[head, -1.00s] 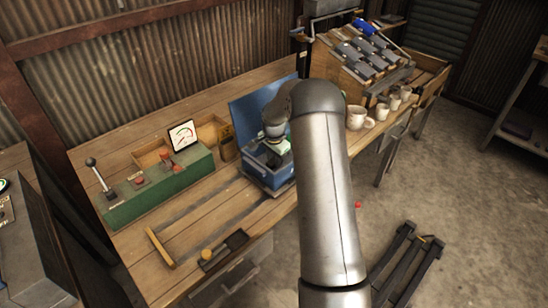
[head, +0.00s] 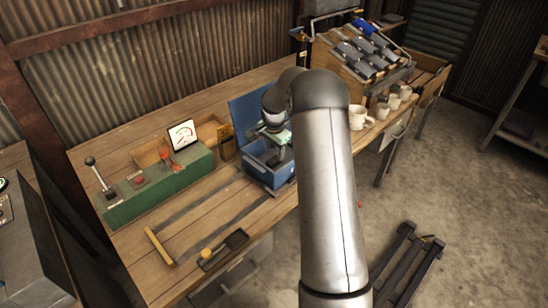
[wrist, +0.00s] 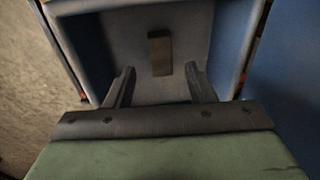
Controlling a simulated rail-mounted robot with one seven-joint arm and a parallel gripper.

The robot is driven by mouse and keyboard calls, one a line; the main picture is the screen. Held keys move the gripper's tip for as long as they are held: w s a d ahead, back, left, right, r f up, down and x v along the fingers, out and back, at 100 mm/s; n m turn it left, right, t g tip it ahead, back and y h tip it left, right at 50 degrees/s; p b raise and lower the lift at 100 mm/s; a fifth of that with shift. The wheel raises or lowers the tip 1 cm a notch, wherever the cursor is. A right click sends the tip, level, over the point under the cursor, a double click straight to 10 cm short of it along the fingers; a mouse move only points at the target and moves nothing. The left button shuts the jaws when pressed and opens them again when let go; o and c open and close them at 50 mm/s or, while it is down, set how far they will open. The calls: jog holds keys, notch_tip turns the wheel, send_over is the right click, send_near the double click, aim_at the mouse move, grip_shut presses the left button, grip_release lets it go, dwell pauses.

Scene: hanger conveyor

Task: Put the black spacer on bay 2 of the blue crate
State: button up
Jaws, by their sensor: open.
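The blue crate (head: 262,176) stands open on the bench, with a raised blue panel at its back. In the wrist view I look into a pale compartment of the crate (wrist: 88,40). A small dark block, which looks like the black spacer (wrist: 160,53), lies on its floor. My gripper (wrist: 160,72) is open and its two fingers are apart, one on either side of the block's near end in the picture, without visible contact. In the head view my gripper (head: 282,158) is over the crate, and my arm hides part of it. I cannot read which bay this is.
A green control box (head: 160,187) with a lever and gauge is left of the crate. A wooden strip (head: 160,248) and a small dark tray (head: 224,249) lie in front. Several mugs (head: 358,118) and a sloped rack (head: 365,52) are on the right.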

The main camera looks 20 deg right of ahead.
aim_at(274, 164)
notch_tip(274, 164, up, 7)
jog(key=s+a+r+n, duration=0.4)
jog(key=s+a+r, duration=0.25)
jog(key=s, duration=0.25)
jog(key=s+a+n, duration=0.3)
jog(key=s+a, duration=0.1)
jog(key=s, duration=0.5)
jog(key=s+a+f+n, duration=0.1)
jog(key=s+a+n, duration=0.3)
jog(key=s, duration=0.6)
jog(key=s+a+n+g, duration=0.1)
jog(key=s+a+n, duration=0.2)
jog(key=s, duration=0.7)
jog(key=shift+s+a+f+y+b, duration=0.2)
jog(key=shift+s+a+y+b, duration=0.1)
jog(key=shift+a+y, duration=0.1)
